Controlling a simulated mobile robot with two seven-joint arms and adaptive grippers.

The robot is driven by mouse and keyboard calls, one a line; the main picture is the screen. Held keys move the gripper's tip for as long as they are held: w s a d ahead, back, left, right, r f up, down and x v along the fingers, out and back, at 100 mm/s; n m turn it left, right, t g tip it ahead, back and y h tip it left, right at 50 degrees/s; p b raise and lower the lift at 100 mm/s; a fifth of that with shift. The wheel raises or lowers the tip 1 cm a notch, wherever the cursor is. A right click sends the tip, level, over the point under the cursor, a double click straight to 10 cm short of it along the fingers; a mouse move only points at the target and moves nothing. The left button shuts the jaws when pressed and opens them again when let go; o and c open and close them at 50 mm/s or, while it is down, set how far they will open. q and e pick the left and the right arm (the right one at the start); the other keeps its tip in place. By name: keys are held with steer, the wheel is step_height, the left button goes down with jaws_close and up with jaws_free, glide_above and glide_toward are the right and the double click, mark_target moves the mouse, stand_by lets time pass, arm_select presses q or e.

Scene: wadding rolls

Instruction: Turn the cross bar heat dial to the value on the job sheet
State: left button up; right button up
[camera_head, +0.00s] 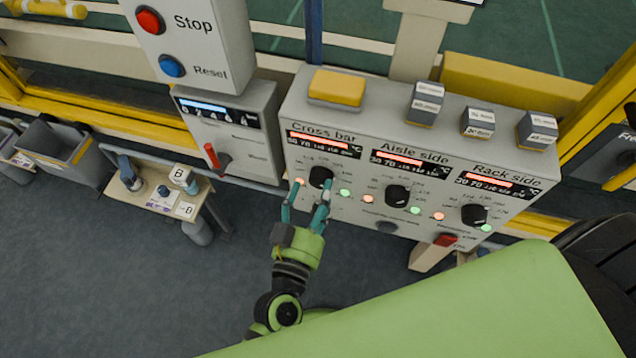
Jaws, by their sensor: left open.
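The cross bar heat dial (321,176) is a black round knob under the "Cross bar" label and its red-lit display, at the left of the grey control panel (390,150). My left gripper (311,189) is open just in front of and below this dial. One fingertip is left of the dial and the other overlaps its lower right edge in the picture. I cannot tell whether either touches it. The dial's pointer setting is too small to read. My right gripper is not in view.
The aisle side dial (397,196) and rack side dial (474,214) sit to the right, with lit buttons beside the dials. A Stop/Reset box (195,45) and a red-handled switch box (232,135) stand left. A small table (155,198) is lower left.

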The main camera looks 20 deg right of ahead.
arm_select(q)
steer(key=shift+x, duration=1.1)
steer(key=shift+c, duration=0.4)
steer(key=c, duration=1.1)
steer(key=shift+o, duration=0.2)
